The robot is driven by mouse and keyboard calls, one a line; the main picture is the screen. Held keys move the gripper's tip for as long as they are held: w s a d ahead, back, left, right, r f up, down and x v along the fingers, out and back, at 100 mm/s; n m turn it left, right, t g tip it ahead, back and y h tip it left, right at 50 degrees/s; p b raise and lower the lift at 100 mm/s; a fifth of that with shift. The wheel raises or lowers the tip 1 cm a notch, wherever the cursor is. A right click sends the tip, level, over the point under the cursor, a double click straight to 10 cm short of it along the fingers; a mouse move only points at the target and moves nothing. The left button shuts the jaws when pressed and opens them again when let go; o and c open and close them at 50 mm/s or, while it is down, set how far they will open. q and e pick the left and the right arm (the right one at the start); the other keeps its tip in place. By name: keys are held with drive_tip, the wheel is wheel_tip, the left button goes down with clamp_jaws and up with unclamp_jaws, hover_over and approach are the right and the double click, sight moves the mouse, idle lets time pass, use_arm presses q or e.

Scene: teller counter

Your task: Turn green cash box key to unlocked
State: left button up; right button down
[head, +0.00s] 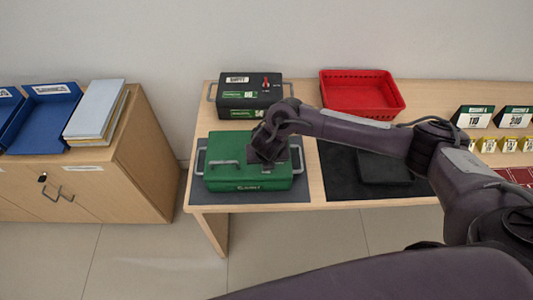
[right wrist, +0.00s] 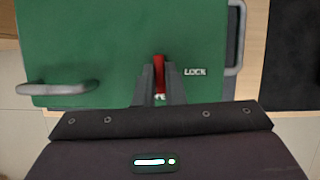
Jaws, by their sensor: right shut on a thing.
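The green cash box (head: 228,177) sits on a grey mat (head: 290,194) at the left end of the counter, and its lid is down. In the right wrist view the box's green top (right wrist: 90,45) fills much of the picture, with a grey handle (right wrist: 55,89) at left. A red key (right wrist: 159,62) stands on the top beside the word LOCK (right wrist: 195,72). My right gripper (right wrist: 160,80) is shut on the red key, its fingers on either side. In the head view my right gripper (head: 268,150) hides the key. My left gripper is not in view.
A black box (head: 238,103) with a red switch or key stands behind the green box. A red basket (head: 362,96) is at the back. A black pad (head: 340,175) with a dark flat object lies to the right. A wooden cabinet (head: 140,150) stands left, across a gap.

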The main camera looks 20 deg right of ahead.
sight(266, 174)
drive_tip(key=shift+m+p, duration=0.3)
drive_tip(key=shift+m, duration=0.1)
drive_tip(key=c, duration=1.5)
unclamp_jaws()
drive_tip(key=p+v, duration=0.1)
drive_tip(key=v, duration=0.6)
drive_tip(key=shift+a+r, duration=0.2)
drive_tip(key=shift+r, duration=0.15)
drive_tip(key=shift+s, duration=0.1)
